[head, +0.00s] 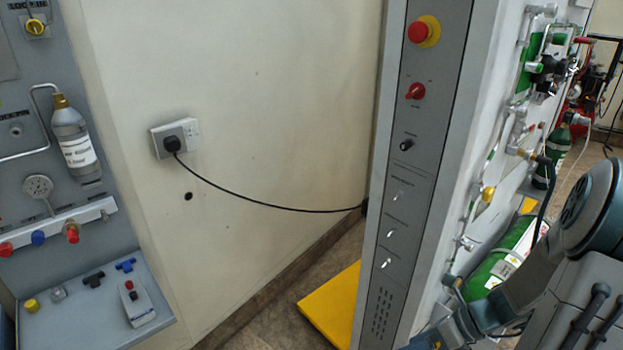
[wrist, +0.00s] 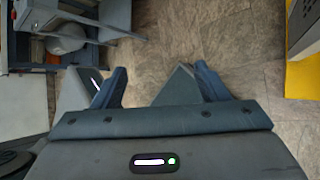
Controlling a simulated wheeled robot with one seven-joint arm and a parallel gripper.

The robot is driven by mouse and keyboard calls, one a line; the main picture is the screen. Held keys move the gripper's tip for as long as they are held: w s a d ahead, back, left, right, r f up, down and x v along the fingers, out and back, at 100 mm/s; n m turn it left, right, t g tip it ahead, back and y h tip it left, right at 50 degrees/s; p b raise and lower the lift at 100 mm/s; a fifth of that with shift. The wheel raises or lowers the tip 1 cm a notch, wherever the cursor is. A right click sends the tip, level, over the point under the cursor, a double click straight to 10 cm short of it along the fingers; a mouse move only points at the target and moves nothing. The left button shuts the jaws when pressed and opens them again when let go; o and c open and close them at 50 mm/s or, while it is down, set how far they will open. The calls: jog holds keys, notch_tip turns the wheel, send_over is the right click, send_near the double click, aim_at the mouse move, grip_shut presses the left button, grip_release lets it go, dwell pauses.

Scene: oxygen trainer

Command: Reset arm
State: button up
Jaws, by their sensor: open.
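My gripper (wrist: 158,88) shows in the wrist view with its two fingers spread apart and nothing between them. It points down over the bare tiled floor (wrist: 180,45). In the head view my arm (head: 520,290) is folded at the lower right, in front of the right side of the grey panel column; the fingers cannot be made out there.
The grey control column (head: 410,160) with a red emergency button (head: 418,32) stands close to the arm. Green cylinders (head: 505,255) and pipework are behind it. A black cable (head: 260,203) runs from a wall socket (head: 175,138) to the column. A yellow block (head: 330,305) lies on the floor.

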jog(key=s+a+r+n+h+p, duration=0.1)
jog(key=s+a+r+n+h, duration=0.1)
jog(key=r+n, duration=0.5)
jog(key=s+a+r+n+t+h+p, duration=0.1)
jog(key=s+a+r+n+h+p, duration=0.1)
jog(key=r+n+h, duration=0.2)
jog(key=s+a+r+n+h+p, duration=0.1)
jog(key=s+a+r+n+h, duration=0.1)
jog(key=r+n, duration=0.8)
jog(key=n+h, duration=0.1)
jog(key=n, duration=0.6)
jog(key=shift+a+n+t+p, duration=0.3)
jog(key=shift+a+n+t, duration=0.05)
jog(key=shift+n+t, duration=0.05)
